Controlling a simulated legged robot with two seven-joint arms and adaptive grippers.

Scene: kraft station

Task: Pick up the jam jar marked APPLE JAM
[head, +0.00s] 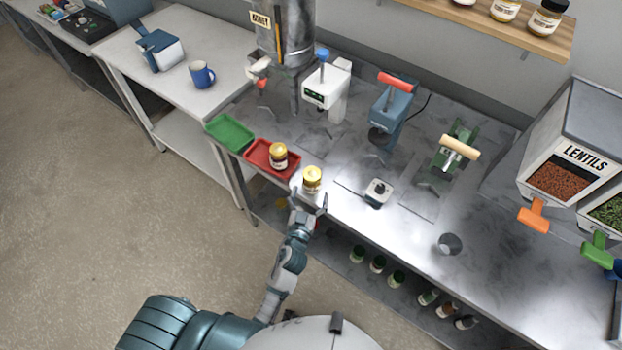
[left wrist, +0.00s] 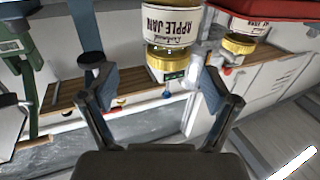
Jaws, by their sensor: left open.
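The jar marked APPLE JAM (head: 312,180) has a gold lid and a pale label and stands upright on the metal counter, just right of the red tray. In the left wrist view the jar (left wrist: 172,28) appears upside down at the top, its label readable. My left gripper (head: 308,205) is open and empty at the counter's front edge, close to the jar. In the left wrist view its fingers (left wrist: 155,90) are spread apart, with the jar beyond and between them, apart from both. My right gripper is not in view.
A similar gold-lidded jar (head: 279,157) stands in the red tray (head: 260,160), close on the left. A green tray (head: 230,132) lies farther left. A small white device (head: 378,192) stands to the right. Several bottles (head: 377,264) stand on the lower shelf.

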